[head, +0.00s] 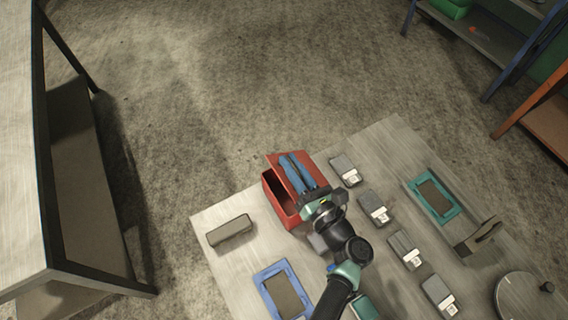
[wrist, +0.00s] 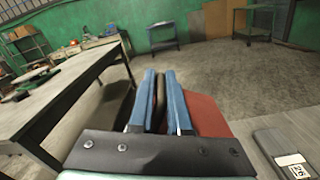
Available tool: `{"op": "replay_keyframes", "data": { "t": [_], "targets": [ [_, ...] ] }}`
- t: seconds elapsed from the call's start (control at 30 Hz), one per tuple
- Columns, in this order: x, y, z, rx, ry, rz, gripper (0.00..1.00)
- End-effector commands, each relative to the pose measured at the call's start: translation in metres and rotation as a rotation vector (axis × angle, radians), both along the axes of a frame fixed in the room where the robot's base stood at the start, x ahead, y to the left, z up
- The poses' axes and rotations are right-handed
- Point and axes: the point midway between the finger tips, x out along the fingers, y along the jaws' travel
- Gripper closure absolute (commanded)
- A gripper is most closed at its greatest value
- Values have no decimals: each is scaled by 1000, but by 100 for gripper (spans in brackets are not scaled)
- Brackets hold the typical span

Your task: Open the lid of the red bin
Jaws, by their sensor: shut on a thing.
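The red bin (head: 272,199) stands near the far left corner of the table, with a dark gap showing into its inside. Its red lid (head: 319,178) is tilted up along the right side, partly hidden by my gripper. My gripper (head: 290,158) lies across the lid with its two blue fingers nearly parallel. In the wrist view my gripper (wrist: 160,75) is shut on a narrow dark brown piece (wrist: 159,98), which looks like the lid's handle. The lid (wrist: 207,117) shows to the right of the fingers there.
A grey-brown block (head: 230,230) and a blue tray (head: 270,271) lie left of my arm. Several grey labelled boxes (head: 375,208) stand right of the bin. A teal tray (head: 432,195) lies farther right. Open floor (head: 220,100) lies beyond the table.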

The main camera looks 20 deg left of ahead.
Motion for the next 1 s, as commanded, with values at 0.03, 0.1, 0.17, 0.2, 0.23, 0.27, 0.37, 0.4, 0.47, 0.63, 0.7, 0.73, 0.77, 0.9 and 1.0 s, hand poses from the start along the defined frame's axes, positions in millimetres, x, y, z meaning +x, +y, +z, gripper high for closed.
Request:
{"op": "replay_keyframes", "data": {
  "t": [0.03,0.1,0.17,0.2,0.23,0.27,0.37,0.4,0.47,0.63,0.7,0.73,0.77,0.9,1.0],
  "targets": [
    [6,-5,12,28,30,-7,100],
    [11,-9,16,70,82,-7,100],
    [15,-12,19,105,127,-6,100],
    [18,-15,21,129,157,-6,100],
    [21,-16,23,146,179,-7,100],
    [23,-18,23,163,203,-7,100],
    [31,-25,27,222,277,-6,100],
    [34,-27,29,247,307,-7,100],
    [39,-31,30,281,351,-5,100],
    [53,-42,32,379,478,-5,100],
    [59,-46,32,418,525,-4,100],
    [61,-48,31,434,546,-5,100],
    [64,-50,31,449,565,-5,100],
    [73,-57,30,513,649,-3,100],
    [78,-61,28,550,698,-3,100]
  ]
}}
